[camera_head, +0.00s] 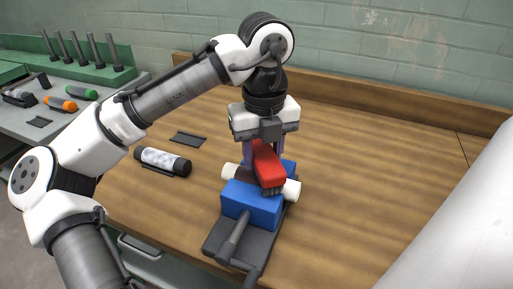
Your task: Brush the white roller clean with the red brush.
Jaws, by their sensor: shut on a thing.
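My gripper (264,147) points down over the wooden table and is shut on the red brush (268,164). The brush slants down toward the viewer, with dark bristles at its near lower end. The white roller (291,189) lies crosswise in a blue vise (250,205). Its two ends stick out left and right of the brush, and a dark patch shows on it left of the brush. The bristles are at or just above the roller and the vise's near jaw; I cannot tell whether they touch. The brush hides the roller's middle.
A dark-ended roller with a mottled grey-white surface (163,160) rests in a black holder left of the vise, near a flat black plate (188,139). A grey side table holds orange (60,103) and green-ended rollers and a green rack of dark pegs (88,58).

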